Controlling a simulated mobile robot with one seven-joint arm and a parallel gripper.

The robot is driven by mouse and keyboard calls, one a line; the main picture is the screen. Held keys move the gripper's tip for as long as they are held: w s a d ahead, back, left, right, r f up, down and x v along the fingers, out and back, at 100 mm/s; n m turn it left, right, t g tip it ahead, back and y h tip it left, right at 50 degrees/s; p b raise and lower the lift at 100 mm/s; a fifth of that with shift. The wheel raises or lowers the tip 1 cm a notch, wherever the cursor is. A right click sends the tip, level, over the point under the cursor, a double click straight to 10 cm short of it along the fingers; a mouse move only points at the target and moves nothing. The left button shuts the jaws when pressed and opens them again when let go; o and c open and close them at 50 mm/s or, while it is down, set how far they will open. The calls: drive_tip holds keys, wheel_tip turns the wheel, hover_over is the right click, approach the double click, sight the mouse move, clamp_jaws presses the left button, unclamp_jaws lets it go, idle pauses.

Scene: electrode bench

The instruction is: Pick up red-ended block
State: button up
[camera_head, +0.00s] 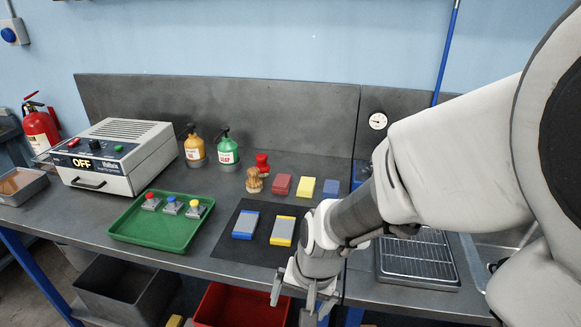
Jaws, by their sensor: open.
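A black mat (229,249) lies on the grey bench. On it are a grey block with blue ends (245,224) and a grey block with yellow ends (283,230). I see no grey block with red ends; my arm and gripper cover the right part of the mat. A plain red block (281,184) lies behind the mat, beside a yellow block (305,187) and a blue block (330,188). My gripper (296,300) is open, pointing down at the bench's front edge, in front of the yellow-ended block and apart from it.
A green tray (140,244) with several coloured-button pieces stands left of the mat. A white power unit (118,155), two dispenser bottles (227,148) and a brush (253,180) stand farther back. A wire rack (418,262) is at right. A red bin (235,308) is below the bench.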

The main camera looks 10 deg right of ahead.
wheel_tip(320, 180, down, 7)
drive_tip(key=w+d+m+t+h, duration=0.2)
drive_tip(key=w+d+h, duration=0.1)
drive_tip(key=h, duration=0.2)
drive_tip(key=w+a+r+t+h+p, duration=0.1)
drive_tip(key=w+a+r+t+h, duration=0.15)
drive_tip(key=w+r+t, duration=0.55)
drive_tip(key=shift+g, duration=0.6)
drive_tip(key=b+x, duration=0.1)
drive_tip(key=x, duration=0.2)
drive_tip(key=d+x, duration=0.1)
drive_tip(key=x, duration=0.3)
drive_tip(key=b+x, duration=0.1)
drive_tip(key=x, duration=0.3)
drive_tip(key=shift+s+d+r+b, duration=0.2)
drive_tip(key=shift+s+b, duration=0.05)
drive_tip(key=shift+b, duration=0.05)
drive_tip(key=shift+x, duration=2.65)
drive_tip(key=shift+s+f, duration=0.1)
drive_tip(key=shift+f, duration=0.05)
clamp_jaws()
